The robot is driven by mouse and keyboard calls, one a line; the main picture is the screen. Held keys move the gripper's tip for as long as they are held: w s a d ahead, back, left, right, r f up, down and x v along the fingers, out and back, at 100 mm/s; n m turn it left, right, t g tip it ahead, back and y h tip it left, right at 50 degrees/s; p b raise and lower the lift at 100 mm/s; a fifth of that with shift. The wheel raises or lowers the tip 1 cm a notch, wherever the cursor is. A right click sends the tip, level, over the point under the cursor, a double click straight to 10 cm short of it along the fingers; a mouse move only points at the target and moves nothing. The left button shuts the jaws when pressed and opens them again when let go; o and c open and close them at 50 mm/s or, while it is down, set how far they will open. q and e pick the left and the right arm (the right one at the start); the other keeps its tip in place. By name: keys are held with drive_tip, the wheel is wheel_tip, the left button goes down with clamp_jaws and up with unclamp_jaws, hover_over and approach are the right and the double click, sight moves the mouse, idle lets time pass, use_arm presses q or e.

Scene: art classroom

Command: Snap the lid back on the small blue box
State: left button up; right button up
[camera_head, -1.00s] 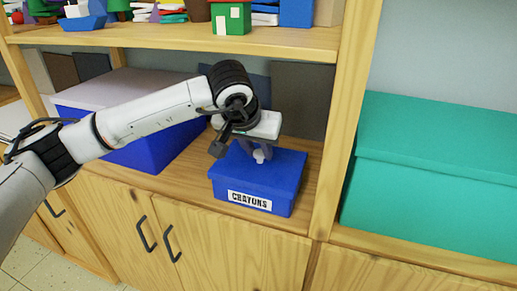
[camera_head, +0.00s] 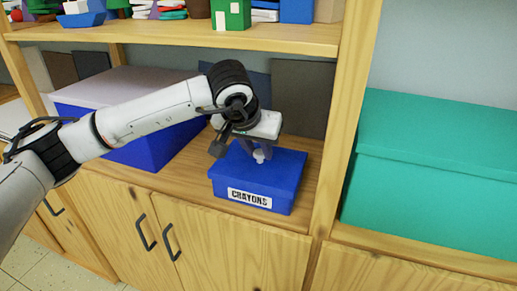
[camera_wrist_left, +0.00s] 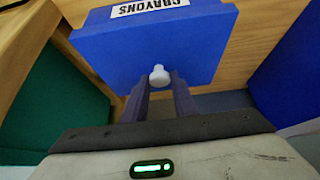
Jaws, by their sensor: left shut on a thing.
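The small blue box (camera_head: 247,196) with a "CRAYONS" label stands on the wooden shelf. Its blue lid (camera_head: 285,165) sits on top of it, level and lined up with the box as far as I can see. A white knob (camera_head: 259,155) stands at the middle of the lid. My left gripper (camera_head: 258,150) is above the lid and shut on the knob. In the left wrist view the fingers (camera_wrist_left: 159,90) meet the knob (camera_wrist_left: 159,76) over the blue lid (camera_wrist_left: 125,48). My right gripper is not in view.
A large blue box (camera_head: 150,155) with a pale lid is to the left on the shelf. A teal box (camera_head: 440,185) is in the right compartment, beyond a wooden upright (camera_head: 343,125). Dark panels (camera_head: 302,98) lean behind. An upper shelf (camera_head: 180,34) holds toys.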

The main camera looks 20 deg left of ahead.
use_arm(q)
drive_tip(key=o, duration=1.6)
drive_tip(key=shift+r, duration=0.1)
